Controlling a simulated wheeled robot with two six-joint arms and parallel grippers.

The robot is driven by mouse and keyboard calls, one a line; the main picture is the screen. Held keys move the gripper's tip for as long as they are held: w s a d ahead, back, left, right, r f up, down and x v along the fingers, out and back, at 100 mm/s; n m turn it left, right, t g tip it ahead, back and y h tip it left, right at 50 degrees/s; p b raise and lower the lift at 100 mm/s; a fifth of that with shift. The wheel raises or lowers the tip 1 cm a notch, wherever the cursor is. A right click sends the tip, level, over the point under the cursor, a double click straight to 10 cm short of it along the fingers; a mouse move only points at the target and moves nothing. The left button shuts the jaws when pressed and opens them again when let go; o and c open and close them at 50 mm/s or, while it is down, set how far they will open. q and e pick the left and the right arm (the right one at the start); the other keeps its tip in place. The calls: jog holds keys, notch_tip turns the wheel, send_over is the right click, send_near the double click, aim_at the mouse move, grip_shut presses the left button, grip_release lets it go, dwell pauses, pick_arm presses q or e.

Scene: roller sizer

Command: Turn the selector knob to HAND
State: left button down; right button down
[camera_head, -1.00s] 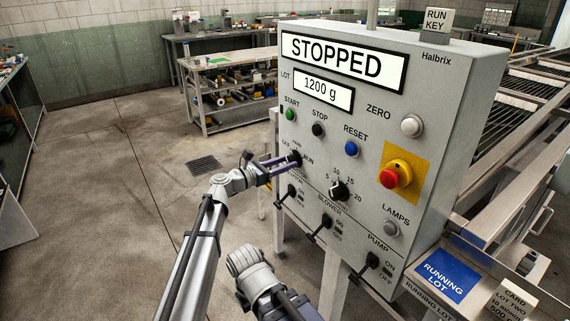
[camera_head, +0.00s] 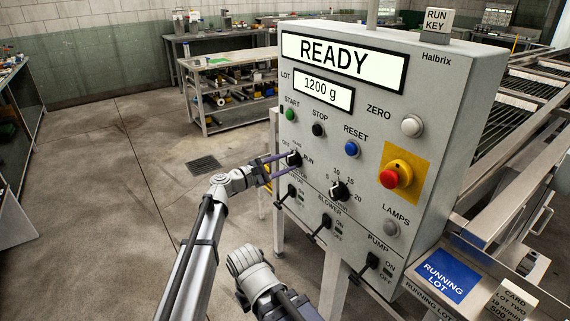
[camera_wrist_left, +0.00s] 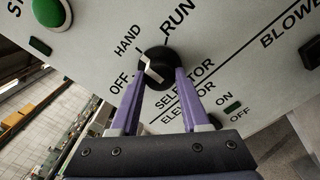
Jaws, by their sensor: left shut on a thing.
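The black selector knob (camera_head: 294,159) is on the left side of the grey control panel (camera_head: 445,80). In the left wrist view the fingers (camera_wrist_left: 157,78) partly cover the knob's lower edge. The upper display (camera_head: 345,58) reads READY. My right gripper is not in view.
The green START button (camera_head: 290,114) is just above the knob. The black dial (camera_head: 340,190) and the elevator switch (camera_head: 290,191) are close by. The red emergency button (camera_head: 390,179) is farther right. The floor left of the panel is clear.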

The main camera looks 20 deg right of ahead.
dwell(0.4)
pick_arm(q)
jog(key=shift+c, duration=1.9)
grip_release()
jog(key=v, duration=0.7)
jog(key=shift+s+a, duration=0.15)
jog(key=shift+a, duration=0.2)
